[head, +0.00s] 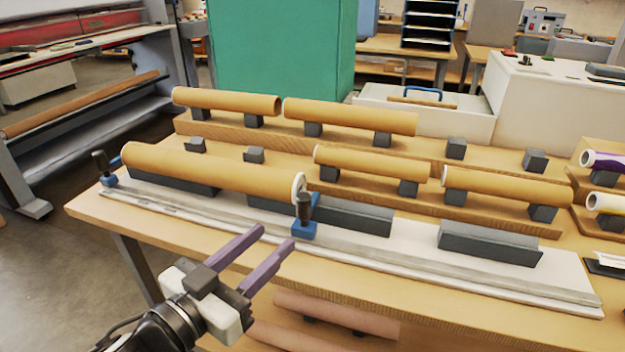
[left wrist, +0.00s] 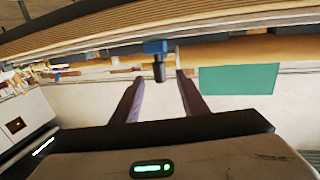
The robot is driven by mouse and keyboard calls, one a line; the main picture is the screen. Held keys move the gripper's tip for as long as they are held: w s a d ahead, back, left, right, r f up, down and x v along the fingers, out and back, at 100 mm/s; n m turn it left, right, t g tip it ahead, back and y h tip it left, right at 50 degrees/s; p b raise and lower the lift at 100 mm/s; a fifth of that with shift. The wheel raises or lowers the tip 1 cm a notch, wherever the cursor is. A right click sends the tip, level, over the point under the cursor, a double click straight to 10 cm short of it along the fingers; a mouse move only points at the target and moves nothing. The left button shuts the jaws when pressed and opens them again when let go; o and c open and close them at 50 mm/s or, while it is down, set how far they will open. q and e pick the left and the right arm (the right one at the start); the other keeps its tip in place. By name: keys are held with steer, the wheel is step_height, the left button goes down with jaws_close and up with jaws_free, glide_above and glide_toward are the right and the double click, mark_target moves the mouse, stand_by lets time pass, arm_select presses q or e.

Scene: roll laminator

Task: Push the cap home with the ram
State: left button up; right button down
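A brown cardboard tube (head: 210,173) lies on dark rests on a long pale rail (head: 400,262). A white cap (head: 299,187) is at the tube's right end; how far it is seated cannot be told. The ram appears to be the blue block with a dark upright handle (head: 304,206), standing on the rail just in front of the cap end. In the left wrist view the dark handle (left wrist: 159,70) shows between my fingertips. My left gripper (head: 277,235) is open and empty, its purple fingers pointing toward the ram, short of it. My right gripper is out of view.
Another blue block with a dark handle (head: 104,168) stands at the rail's left end. Several brown tubes (head: 350,117) lie on wooden racks behind. Dark rest blocks (head: 488,243) on the rail's right part are empty. Pinkish tubes (head: 335,311) lie below the table.

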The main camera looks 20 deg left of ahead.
mark_target(299, 207)
arm_select(q)
steer(key=x, duration=0.3)
steer(key=r+p+x, duration=0.1)
steer(key=x, duration=0.3)
steer(key=r+x, duration=0.1)
steer(key=x, duration=0.2)
steer(key=shift+w+d+p, duration=0.25)
steer(key=shift+d+p, duration=0.05)
steer(key=shift+p, duration=0.1)
jaws_close()
